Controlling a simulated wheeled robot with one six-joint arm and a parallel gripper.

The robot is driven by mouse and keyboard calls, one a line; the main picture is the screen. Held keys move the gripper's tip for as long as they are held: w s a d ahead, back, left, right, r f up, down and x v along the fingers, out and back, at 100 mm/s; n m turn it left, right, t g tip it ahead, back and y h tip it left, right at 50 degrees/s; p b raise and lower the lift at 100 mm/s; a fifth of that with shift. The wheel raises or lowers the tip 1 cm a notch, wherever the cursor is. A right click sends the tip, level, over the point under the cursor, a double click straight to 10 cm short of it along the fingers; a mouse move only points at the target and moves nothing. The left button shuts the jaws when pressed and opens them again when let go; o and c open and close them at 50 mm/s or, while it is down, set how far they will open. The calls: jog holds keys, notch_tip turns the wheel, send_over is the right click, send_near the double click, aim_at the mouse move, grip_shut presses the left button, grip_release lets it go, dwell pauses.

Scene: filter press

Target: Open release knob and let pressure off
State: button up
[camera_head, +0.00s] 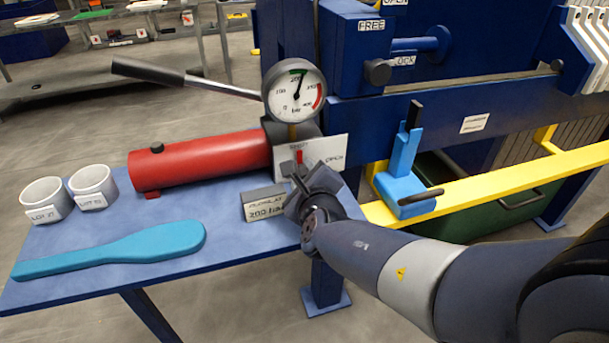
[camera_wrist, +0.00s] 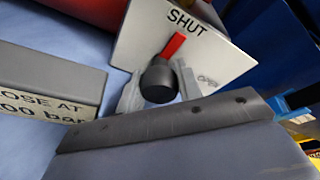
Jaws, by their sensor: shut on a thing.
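The black release knob (camera_wrist: 158,82) sits on a white plate (camera_wrist: 145,40) marked SHUT and OPEN. Its red pointer (camera_wrist: 173,45) points up toward SHUT. My gripper (camera_wrist: 157,90) has one grey finger on each side of the knob and is shut on it. In the head view my gripper (camera_head: 295,172) is at the plate (camera_head: 325,152) and hides the knob, but the red pointer (camera_head: 299,157) shows, upright. The pressure gauge (camera_head: 295,92) stands above, its needle pointing nearly straight up, near the green band.
A red pump cylinder (camera_head: 200,160) with a long lever (camera_head: 185,78) lies left of the plate. A grey sign block (camera_head: 264,203), a teal paddle (camera_head: 115,250) and two white cups (camera_head: 93,187) are on the blue table. A blue bracket (camera_head: 405,180) and yellow rail (camera_head: 490,181) are right.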

jog(key=shift+f+b, duration=0.15)
jog(key=shift+b, duration=0.2)
jog(key=m+b, duration=0.1)
jog(key=b, duration=0.1)
jog(key=m+b, duration=0.1)
jog(key=b, duration=0.1)
jog(key=shift+d+f+y, duration=0.1)
jog(key=shift+f+y, duration=0.15)
jog(key=shift+y, duration=0.15)
jog(key=m+y+b, duration=0.1)
jog(key=m+b, duration=0.1)
jog(key=b, duration=0.2)
jog(key=shift+m+g+y+b, duration=0.3)
jog(key=shift+g+b, duration=0.1)
jog(key=m+y+b, duration=0.1)
jog(key=m+b, duration=0.2)
jog(key=shift+r+y, duration=0.15)
jog(key=shift+y, duration=0.15)
jog(key=shift+r+m+y+b, duration=0.1)
jog(key=shift+m+y+b, duration=0.65)
jog(key=shift+m, duration=1.05)
jog(key=o, duration=0.7)
jog(key=shift+r, duration=0.1)
